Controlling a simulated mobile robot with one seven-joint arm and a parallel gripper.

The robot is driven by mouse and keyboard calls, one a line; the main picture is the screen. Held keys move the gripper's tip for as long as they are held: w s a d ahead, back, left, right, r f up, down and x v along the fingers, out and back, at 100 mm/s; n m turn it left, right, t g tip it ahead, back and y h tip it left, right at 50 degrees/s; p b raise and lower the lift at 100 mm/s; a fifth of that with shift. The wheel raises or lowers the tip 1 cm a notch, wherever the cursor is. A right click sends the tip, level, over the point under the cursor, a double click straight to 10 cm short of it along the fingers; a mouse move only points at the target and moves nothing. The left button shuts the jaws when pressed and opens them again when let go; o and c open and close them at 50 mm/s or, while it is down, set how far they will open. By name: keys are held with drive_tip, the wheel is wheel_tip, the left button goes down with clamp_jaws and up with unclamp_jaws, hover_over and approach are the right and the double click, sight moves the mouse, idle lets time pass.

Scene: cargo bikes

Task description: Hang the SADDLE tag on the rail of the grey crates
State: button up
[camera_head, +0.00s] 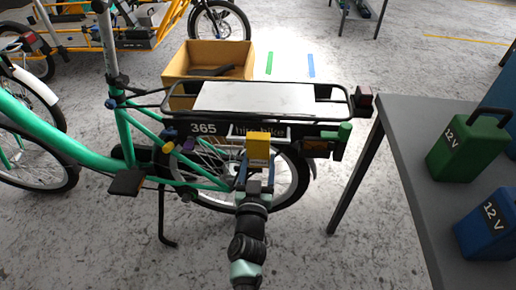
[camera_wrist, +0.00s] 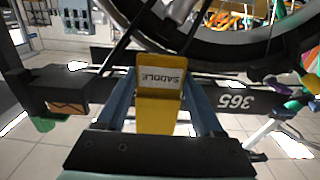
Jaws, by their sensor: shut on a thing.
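The yellow SADDLE tag (camera_head: 258,147) is upright between the fingers of my gripper (camera_head: 256,172), in front of the bike's rear rack. In the wrist view the tag (camera_wrist: 158,100) shows its white label, upside down, and my gripper (camera_wrist: 160,82) is shut on it. The tag overlaps the black 365 bar (camera_wrist: 238,101) in the picture; I cannot tell whether they touch. I cannot make out the grey crates or their rail for certain; small grey shapes (camera_wrist: 75,14) show at the far upper left of the wrist view.
The green bike (camera_head: 75,150) with its rack (camera_head: 360,103) stands just beyond my gripper. A cardboard box (camera_head: 172,62) is behind it. A dark table (camera_head: 410,125) at right holds a green 12 V battery (camera_head: 465,150) and a blue one (camera_head: 487,225). Floor at lower left is clear.

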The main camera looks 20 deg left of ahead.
sight(258, 158)
drive_tip(key=shift+r+p, duration=1.25)
drive_tip(key=shift+r, duration=0.05)
drive_tip(key=shift+b+v, duration=0.35)
drive_tip(key=shift+v, duration=1.35)
drive_tip(key=shift+b+v, duration=1)
drive_tip(key=shift+v, duration=1.3)
